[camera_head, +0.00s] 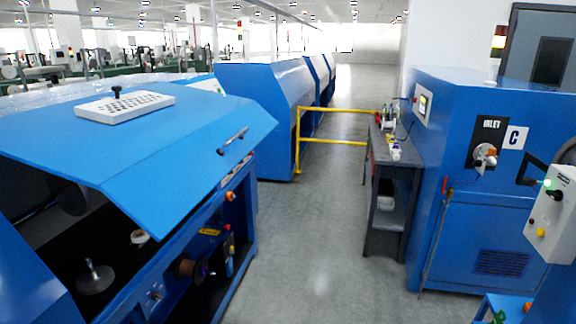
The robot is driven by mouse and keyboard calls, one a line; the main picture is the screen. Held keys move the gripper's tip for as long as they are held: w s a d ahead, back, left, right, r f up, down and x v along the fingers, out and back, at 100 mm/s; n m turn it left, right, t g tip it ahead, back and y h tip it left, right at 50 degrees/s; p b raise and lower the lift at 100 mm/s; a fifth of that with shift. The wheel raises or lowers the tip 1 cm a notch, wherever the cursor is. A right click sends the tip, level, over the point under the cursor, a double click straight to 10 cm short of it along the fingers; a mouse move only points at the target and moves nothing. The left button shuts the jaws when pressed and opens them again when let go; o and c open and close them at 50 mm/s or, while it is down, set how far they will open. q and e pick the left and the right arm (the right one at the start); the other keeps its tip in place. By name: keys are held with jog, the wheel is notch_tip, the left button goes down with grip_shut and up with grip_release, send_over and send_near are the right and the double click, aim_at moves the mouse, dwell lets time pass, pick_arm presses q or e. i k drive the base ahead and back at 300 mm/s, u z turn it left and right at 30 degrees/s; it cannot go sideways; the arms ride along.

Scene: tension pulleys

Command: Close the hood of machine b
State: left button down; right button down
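A blue machine at the left has a large blue hood (180,150) that stands raised, with its front edge well above the machine body (238,225). A dark bar handle (233,141) sits on the hood's sloping front panel. Under the hood the dark interior is open, with a metal spindle on a round disc (95,280). I see no letter b on this machine. Neither of my grippers shows in the view.
A white perforated plate (125,106) with a black knob lies on the hood. A blue machine marked C (480,205) stands at the right, beside a grey workbench (385,160). A yellow rail (335,109) crosses behind. The grey floor (315,240) between the machines is clear.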

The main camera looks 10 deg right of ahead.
aim_at(157, 167)
jog(key=z, duration=0.6)
jog(key=i, duration=0.75)
jog(key=z, duration=0.55)
